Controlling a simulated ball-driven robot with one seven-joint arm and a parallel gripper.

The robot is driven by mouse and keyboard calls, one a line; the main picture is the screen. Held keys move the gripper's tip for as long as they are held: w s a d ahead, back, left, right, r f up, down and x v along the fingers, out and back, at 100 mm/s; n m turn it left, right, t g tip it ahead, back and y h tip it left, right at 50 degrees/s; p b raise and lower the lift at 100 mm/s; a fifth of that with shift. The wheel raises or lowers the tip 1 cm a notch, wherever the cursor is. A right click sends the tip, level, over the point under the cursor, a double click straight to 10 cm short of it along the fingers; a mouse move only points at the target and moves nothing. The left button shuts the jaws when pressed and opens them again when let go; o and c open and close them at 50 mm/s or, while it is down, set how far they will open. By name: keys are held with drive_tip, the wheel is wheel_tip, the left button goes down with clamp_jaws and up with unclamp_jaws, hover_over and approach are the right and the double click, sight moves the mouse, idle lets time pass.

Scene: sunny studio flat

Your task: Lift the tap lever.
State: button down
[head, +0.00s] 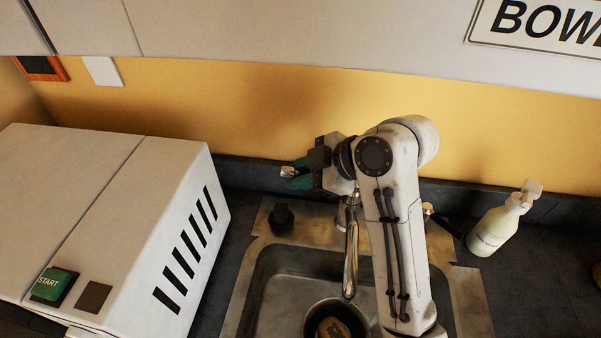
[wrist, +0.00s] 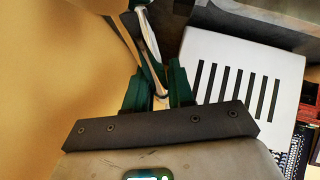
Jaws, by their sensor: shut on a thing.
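The tap stands behind the sink, partly hidden by my arm; its silver spout (head: 351,255) hangs over the basin. My gripper (head: 298,178) is left of the tap's top in the head view, its green fingers partly hidden behind its own wrist. A silver tip, seemingly of the tap lever (head: 288,172), shows at the fingers. In the wrist view the slim metal lever (wrist: 151,70) runs down between the two green fingers of my gripper (wrist: 157,88), which are shut on it.
The sink (head: 262,290) holds a dark bowl (head: 309,325) with a brownish thing in it. A white appliance (head: 150,200) with black slots stands left. A soap bottle (head: 492,232) stands right. The yellow wall (head: 240,110) is close behind, with cupboards above.

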drive_tip(key=r+y, duration=0.1)
drive_tip(key=d+y+b, duration=0.1)
drive_tip(key=shift+r+t+y, duration=0.3)
drive_tip(key=shift+r+t, duration=0.05)
drive_tip(key=shift+t, duration=0.05)
drive_tip(key=shift+s+d+r+m+y+b, duration=0.1)
drive_tip(key=shift+r+m+y+b, duration=0.05)
drive_tip(key=shift+r+y+b, duration=0.2)
drive_tip(key=shift+s+d+r+m+y+b, duration=0.15)
drive_tip(key=shift+r+y+b, duration=0.1)
drive_tip(key=shift+r, duration=0.15)
drive_tip(key=shift+w, duration=0.1)
drive_tip(key=c, duration=1.1)
unclamp_jaws()
drive_tip(key=b+v, duration=0.1)
drive_tip(key=v, duration=0.9)
drive_tip(key=shift+s+d+b, duration=0.25)
drive_tip(key=shift+d+b, duration=0.05)
drive_tip(key=shift+b, duration=0.05)
drive_tip(key=shift+r, duration=0.1)
